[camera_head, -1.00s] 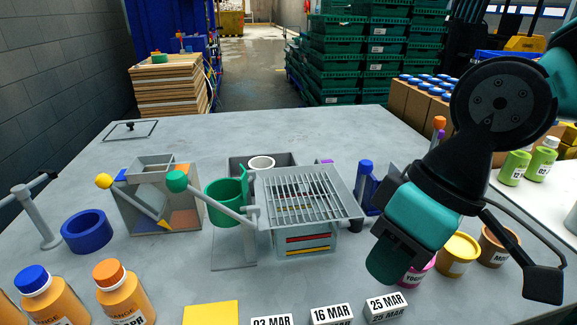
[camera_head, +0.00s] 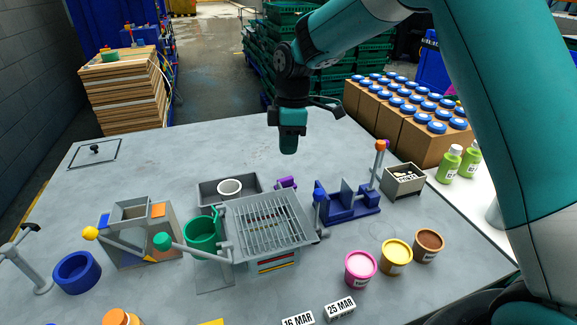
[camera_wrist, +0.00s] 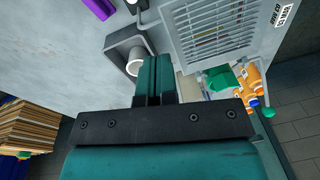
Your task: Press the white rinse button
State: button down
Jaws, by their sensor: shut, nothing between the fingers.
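A white round piece (camera_head: 229,186), which looks like the rinse button, stands in a grey open-topped box (camera_head: 207,198) behind the green cup and the grille. It also shows in the wrist view (camera_wrist: 137,62), just above and left of my fingers. My gripper (camera_head: 289,146) is shut and empty, pointing down above the back of the table, to the right of the white piece and apart from it. Its closed fingers also show in the wrist view (camera_wrist: 153,75).
The slatted grille (camera_head: 268,222) and green cup (camera_head: 202,236) stand in front of the box. A purple piece (camera_head: 286,183) lies right of it, and a blue fixture (camera_head: 347,202) further right. Pink (camera_head: 361,269), yellow and brown tubs stand at front right.

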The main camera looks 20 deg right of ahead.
jog(key=w, duration=0.1)
jog(key=w+d+f+n+p, duration=0.1)
jog(key=w, duration=0.1)
jog(key=w+f+n, duration=0.1)
jog(key=w, duration=0.1)
jog(key=shift+d+f+h+p, duration=0.15)
jog(key=shift+d+h+p, duration=0.15)
jog(key=shift+d, duration=0.1)
jog(key=shift+s+f, duration=0.1)
jog(key=f+p, duration=0.2)
jog(key=f, duration=0.2)
jog(key=s+f+p, duration=0.1)
jog(key=f+p, duration=0.1)
jog(key=f, duration=0.3)
jog(key=f+p, duration=0.2)
jog(key=f, duration=0.2)
jog(key=shift+s+a+f, duration=0.2)
jog(key=shift+s+a, duration=0.05)
jog(key=shift+a, duration=0.15)
jog(key=shift+f, duration=0.15)
